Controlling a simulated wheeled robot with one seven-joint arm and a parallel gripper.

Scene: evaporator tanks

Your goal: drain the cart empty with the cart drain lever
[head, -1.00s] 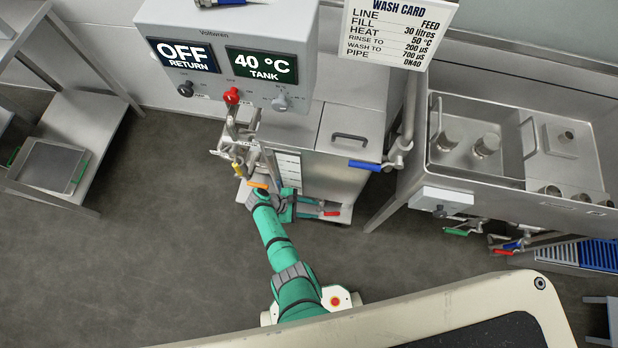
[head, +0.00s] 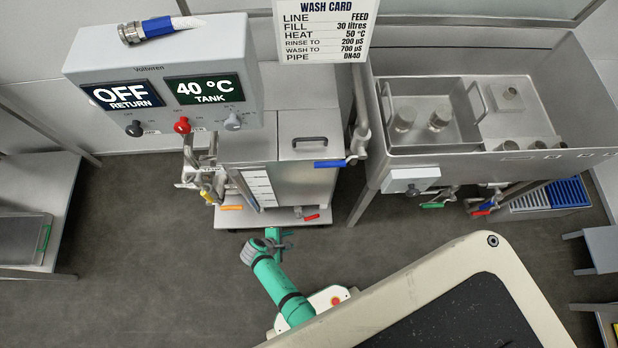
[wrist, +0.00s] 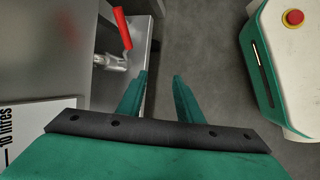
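The cart is a steel tank (head: 312,182) with a lidded top and a white level scale (head: 258,188) on its left side, standing on a low base. A red lever (head: 311,217) on a small valve sits low at its front right. In the wrist view the red lever (wrist: 122,28) and its valve (wrist: 110,63) show at the upper left, ahead and left of the fingers. My gripper (wrist: 161,76) is open and empty, apart from the lever. In the head view my gripper (head: 284,240) is in front of the cart base. The liquid inside the tank is hidden.
An orange lever (head: 230,207) is at the cart's left and a blue lever (head: 330,163) at its upper right. The panel (head: 165,75) reads RETURN OFF and TANK 40 °C. A sink unit (head: 480,120) stands right.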

